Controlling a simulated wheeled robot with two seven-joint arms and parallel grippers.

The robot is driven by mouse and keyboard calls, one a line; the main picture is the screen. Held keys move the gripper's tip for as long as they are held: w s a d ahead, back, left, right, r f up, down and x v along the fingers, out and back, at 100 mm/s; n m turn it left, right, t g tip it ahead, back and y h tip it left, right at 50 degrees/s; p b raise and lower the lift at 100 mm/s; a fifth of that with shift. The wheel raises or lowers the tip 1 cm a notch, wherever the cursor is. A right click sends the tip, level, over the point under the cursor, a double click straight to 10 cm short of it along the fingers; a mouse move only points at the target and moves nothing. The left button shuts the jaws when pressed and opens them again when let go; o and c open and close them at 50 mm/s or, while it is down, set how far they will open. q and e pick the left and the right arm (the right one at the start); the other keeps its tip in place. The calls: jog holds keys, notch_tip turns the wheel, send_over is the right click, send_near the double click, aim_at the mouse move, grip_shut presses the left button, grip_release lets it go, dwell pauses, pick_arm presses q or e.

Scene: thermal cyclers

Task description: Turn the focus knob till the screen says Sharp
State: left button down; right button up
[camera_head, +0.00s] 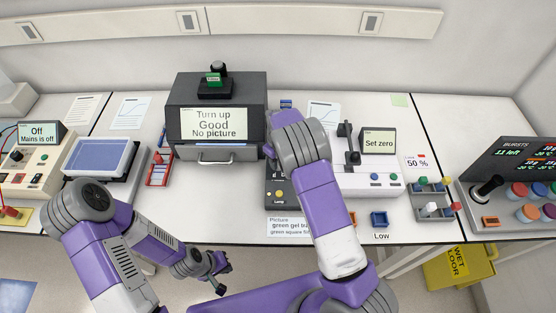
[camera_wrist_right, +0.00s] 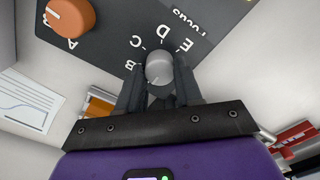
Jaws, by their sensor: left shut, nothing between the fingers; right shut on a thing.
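The grey focus knob (camera_wrist_right: 159,68) shows in the right wrist view on a dark panel (camera_wrist_right: 120,30), with letters B, C, D and E around it and a partly cut-off "Focus" label. My right gripper (camera_wrist_right: 160,80) is shut on this knob, one finger on each side. In the head view my right arm hides the gripper and the knob. The screen (camera_head: 213,124) on the dark grey imager (camera_head: 220,88) reads "Turn up", "Good", "No picture". My left gripper (camera_head: 218,277) is shut and empty, low in front of the bench edge.
An orange knob (camera_wrist_right: 70,18) sits near the focus knob on the same panel. The control box (camera_head: 278,195) with a "Lamp" label stands right of the imager, partly behind my right arm. A white "Set zero" instrument (camera_head: 362,178) stands further right.

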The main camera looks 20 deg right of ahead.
jog(key=m, duration=0.4)
jog(key=shift+m+b, duration=0.3)
jog(key=shift+b, duration=0.1)
jog(key=shift+m, duration=2.6)
jog(key=shift+r, duration=0.1)
jog(key=o, duration=1)
jog(key=shift+o, duration=0.2)
notch_tip(320, 180, up, 8)
jog(key=shift+f+b, duration=0.25)
jog(key=shift+b, duration=0.05)
